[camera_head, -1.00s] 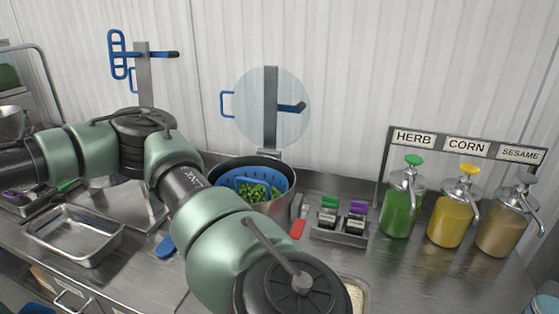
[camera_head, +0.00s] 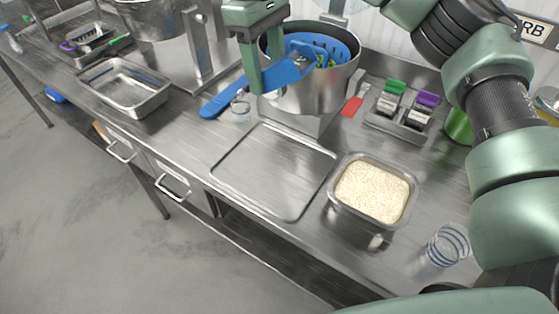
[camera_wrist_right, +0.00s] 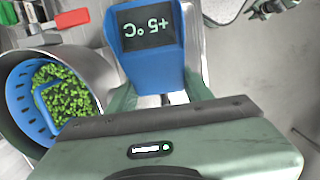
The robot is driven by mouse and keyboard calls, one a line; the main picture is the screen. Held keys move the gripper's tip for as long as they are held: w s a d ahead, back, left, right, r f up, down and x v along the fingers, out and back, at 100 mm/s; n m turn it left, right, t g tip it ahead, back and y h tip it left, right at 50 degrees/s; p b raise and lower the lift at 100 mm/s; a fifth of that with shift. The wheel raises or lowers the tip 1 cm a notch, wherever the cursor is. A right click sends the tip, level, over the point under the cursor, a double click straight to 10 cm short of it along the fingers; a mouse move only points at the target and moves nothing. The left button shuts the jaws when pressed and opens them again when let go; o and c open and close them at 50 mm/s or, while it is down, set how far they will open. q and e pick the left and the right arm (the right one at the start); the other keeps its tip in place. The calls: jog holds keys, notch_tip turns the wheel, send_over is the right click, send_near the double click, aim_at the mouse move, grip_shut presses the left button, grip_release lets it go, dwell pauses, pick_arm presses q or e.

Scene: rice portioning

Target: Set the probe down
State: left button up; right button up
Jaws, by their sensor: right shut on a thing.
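My right gripper (camera_head: 268,72) hangs in front of the pot with its fingers shut on the blue probe (camera_head: 287,73). In the right wrist view, the probe's dark display (camera_wrist_right: 147,34) reads +5°C upside down, and its body sits between the fingers (camera_wrist_right: 160,92). The probe is by the near left side of the steel pot (camera_head: 340,90); I cannot tell whether it touches anything. The probe's tip is not clear. My left gripper is not in view.
The pot holds a blue strainer (camera_wrist_right: 22,105) with green peas (camera_wrist_right: 66,95). A rice pan (camera_head: 340,208), a clear cup (camera_head: 447,246) and a red-tabbed item (camera_head: 351,107) stand nearby. An empty steel tray (camera_head: 125,88) is at the left. The counter panel (camera_head: 270,170) is bare.

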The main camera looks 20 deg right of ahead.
notch_tip(320, 180, down, 19)
jog(key=shift+f, duration=0.15)
dwell(0.5)
jog(key=o, duration=1.4)
jog(key=shift+f, duration=0.15)
jog(key=shift+c, duration=0.2)
